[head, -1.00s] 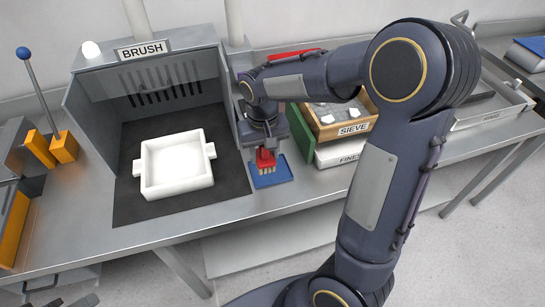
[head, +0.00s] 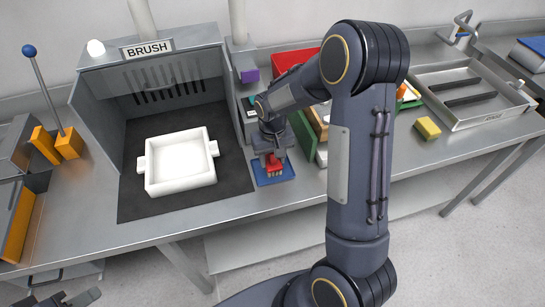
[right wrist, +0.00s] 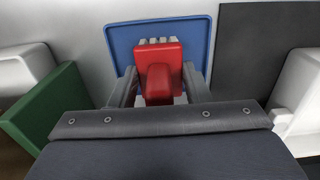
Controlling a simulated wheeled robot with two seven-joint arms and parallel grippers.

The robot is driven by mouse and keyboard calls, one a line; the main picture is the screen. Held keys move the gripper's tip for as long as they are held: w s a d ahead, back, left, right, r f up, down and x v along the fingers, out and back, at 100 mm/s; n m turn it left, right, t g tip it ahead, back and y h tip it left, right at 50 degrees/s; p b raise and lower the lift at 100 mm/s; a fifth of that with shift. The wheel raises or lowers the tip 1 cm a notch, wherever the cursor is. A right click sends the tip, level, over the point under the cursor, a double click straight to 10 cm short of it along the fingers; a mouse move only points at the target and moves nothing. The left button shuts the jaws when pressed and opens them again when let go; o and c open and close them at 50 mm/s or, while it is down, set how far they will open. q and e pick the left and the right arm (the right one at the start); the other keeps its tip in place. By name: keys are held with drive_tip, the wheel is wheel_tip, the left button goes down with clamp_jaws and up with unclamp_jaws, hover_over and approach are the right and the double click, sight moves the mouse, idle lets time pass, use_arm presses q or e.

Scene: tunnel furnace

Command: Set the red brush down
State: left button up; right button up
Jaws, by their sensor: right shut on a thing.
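The red brush (head: 273,163) is in my right gripper (head: 272,154), over the small blue mat (head: 261,180) to the right of the booth labelled BRUSH. In the right wrist view the brush (right wrist: 158,72) sits between the two fingers, its pale bristles pointing to the far part of the blue mat (right wrist: 125,42). The fingers are shut on it. I cannot tell whether the bristles touch the mat. Part of my left gripper (head: 70,299) shows at the bottom left edge; its opening is unclear.
A white two-handled box (head: 180,168) stands on the dark mat in the BRUSH booth (head: 90,125). A green panel (head: 305,138) stands close right of my right gripper. A yellow sponge (head: 428,128) and a metal tray (head: 460,118) lie farther right.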

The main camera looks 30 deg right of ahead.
drive_tip(key=shift+f, duration=0.15)
drive_tip(key=o, duration=1)
drive_tip(key=shift+c, duration=0.2)
wheel_tip(320, 180, up, 11)
drive_tip(key=shift+r+b, duration=0.15)
drive_tip(key=shift+b, duration=0.15)
drive_tip(key=shift+s+r, duration=0.2)
drive_tip(key=shift+r, duration=0.5)
drive_tip(key=s+a+r+t+y, duration=0.2)
drive_tip(key=s+a, duration=0.1)
drive_tip(key=s, duration=0.8)
drive_tip(key=s+a+r+n+t+y, duration=0.1)
drive_tip(key=s+a+r+t, duration=0.1)
drive_tip(key=s, duration=0.8)
drive_tip(key=shift+s+a+t+y, duration=0.4)
drive_tip(key=shift+a+t, duration=0.4)
drive_tip(key=shift+a, duration=0.35)
